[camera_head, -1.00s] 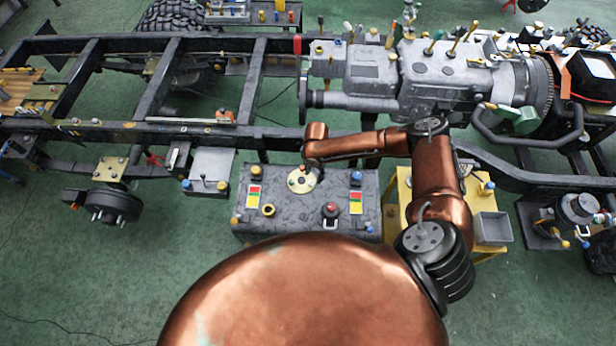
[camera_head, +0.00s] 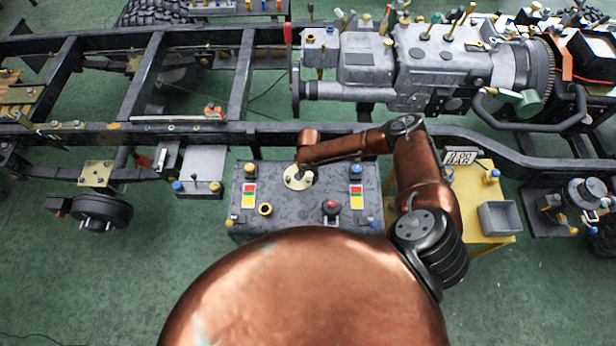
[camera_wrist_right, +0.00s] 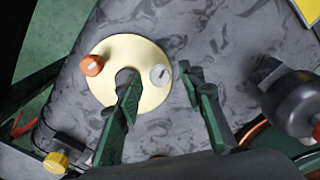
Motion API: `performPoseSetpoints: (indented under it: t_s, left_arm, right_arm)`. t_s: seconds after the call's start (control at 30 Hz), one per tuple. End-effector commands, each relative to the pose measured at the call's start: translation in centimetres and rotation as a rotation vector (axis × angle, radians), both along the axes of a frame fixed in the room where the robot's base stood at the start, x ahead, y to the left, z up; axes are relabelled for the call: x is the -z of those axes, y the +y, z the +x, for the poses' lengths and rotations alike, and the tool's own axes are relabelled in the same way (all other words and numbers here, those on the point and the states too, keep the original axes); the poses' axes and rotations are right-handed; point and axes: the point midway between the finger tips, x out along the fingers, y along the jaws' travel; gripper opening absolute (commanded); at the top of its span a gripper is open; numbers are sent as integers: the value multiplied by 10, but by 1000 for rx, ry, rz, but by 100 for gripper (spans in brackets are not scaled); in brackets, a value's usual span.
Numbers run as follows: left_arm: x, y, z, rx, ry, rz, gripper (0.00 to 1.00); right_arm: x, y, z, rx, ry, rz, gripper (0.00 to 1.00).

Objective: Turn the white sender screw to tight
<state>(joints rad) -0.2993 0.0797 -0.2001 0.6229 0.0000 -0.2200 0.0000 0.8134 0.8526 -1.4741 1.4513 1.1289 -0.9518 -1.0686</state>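The white sender screw (camera_wrist_right: 160,75) is a small pale slotted knob on the right side of a round cream plate (camera_wrist_right: 125,48). The plate sits on top of a dark grey mottled tank (camera_head: 333,207); it also shows in the head view (camera_head: 292,181). My right gripper (camera_wrist_right: 159,78) has dark green fingers, spread apart, one on each side of the screw in the wrist view. I see gaps between the fingers and the screw; their height above it is unclear. In the head view my copper arm reaches over the plate and the screw is too small to make out. My left gripper is out of view.
An orange knob (camera_wrist_right: 92,66) sits on the plate's left side. A dark cylindrical fitting (camera_wrist_right: 297,100) stands at the right, a yellow cap (camera_wrist_right: 56,162) at lower left. The chassis rail (camera_head: 230,132) runs behind the tank. A yellow stand (camera_head: 480,185) is at the right.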

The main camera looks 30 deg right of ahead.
Motion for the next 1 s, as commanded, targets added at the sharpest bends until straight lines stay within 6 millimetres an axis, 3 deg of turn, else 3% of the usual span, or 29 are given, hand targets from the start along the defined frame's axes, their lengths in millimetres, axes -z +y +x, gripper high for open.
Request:
performPoseSetpoints:
  t_s: [0.37,0.9,1.0]
  left_arm:
    - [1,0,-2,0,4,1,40]
    - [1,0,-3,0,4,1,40]
    - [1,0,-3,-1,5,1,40]
  right_arm:
    - [7,1,1,-3,-1,0,36]
    - [7,2,1,-3,-1,0,0]
    - [7,2,1,-3,-1,0,0]
